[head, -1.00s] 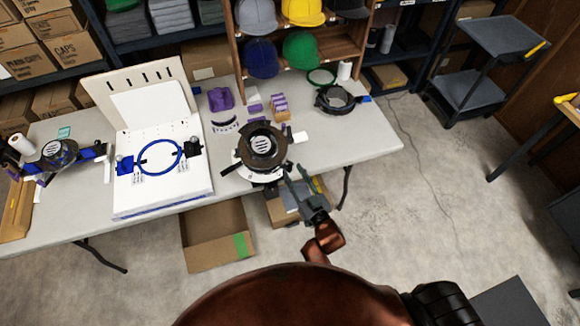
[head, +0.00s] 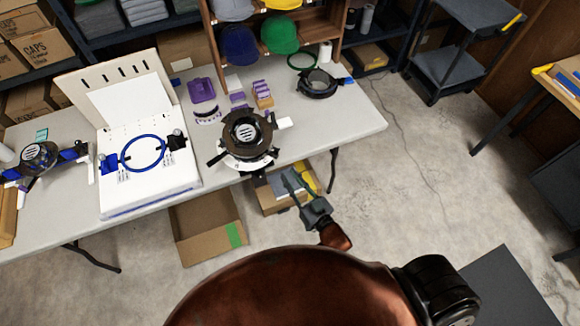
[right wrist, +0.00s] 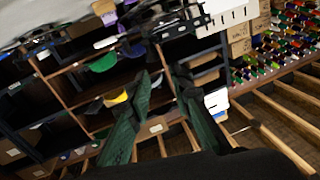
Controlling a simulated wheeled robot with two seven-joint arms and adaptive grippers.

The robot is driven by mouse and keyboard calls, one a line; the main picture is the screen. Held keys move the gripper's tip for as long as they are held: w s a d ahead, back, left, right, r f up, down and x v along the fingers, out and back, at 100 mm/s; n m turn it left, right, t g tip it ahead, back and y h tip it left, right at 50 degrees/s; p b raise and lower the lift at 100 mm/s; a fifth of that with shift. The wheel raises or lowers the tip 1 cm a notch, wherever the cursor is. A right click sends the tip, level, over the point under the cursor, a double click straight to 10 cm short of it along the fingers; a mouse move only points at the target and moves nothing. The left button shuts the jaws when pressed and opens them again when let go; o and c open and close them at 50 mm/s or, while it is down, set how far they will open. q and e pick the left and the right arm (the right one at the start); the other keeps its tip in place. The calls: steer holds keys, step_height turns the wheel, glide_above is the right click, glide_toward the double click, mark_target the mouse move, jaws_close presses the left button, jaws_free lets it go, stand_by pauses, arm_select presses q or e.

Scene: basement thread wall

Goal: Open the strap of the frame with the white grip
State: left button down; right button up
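The frame with the white grip (head: 284,122) is a dark round ring (head: 247,132) on a white round base near the front edge of the table. Its white grip sticks out to the right. A black bar projects at its lower left; I cannot tell the strap's state. My right gripper (head: 287,180) is in front of the table edge, below and right of this frame, apart from it. Its fingers stand apart and empty in the right wrist view (right wrist: 160,105). My left gripper is not in view.
Left of the frame, a white board fixture (head: 150,190) carries a blue ring (head: 142,153). Another dark frame (head: 318,84) with a blue grip lies at the back right. Purple pieces (head: 202,90) lie behind. An open carton (head: 208,228) stands below the table.

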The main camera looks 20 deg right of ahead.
steer(key=y, duration=0.1)
steer(key=a+y, duration=0.1)
steer(key=y, duration=0.1)
steer(key=shift+w+a+f+m+y, duration=0.3)
steer(key=shift+a+f+m, duration=0.05)
steer(key=shift+f+m, duration=0.05)
steer(key=c, duration=0.3)
steer(key=shift+w+f+m+g+y, duration=0.1)
steer(key=shift+f+m+g+y, duration=0.15)
steer(key=shift+y, duration=0.25)
steer(key=shift+f+m+g+y, duration=0.15)
steer(key=shift+m+y, duration=0.1)
steer(key=shift+y, duration=0.25)
jaws_close()
steer(key=w+d+m+g+y+b, duration=0.1)
steer(key=w+d+m+g+y, duration=0.2)
steer(key=d+m, duration=0.8)
steer(key=w+a+r+n, duration=0.1)
steer(key=w+a+n, duration=0.2)
steer(key=w+a, duration=0.3)
steer(key=shift+w+a+r+t, duration=0.3)
steer(key=shift+w+r, duration=0.05)
steer(key=shift+w, duration=0.15)
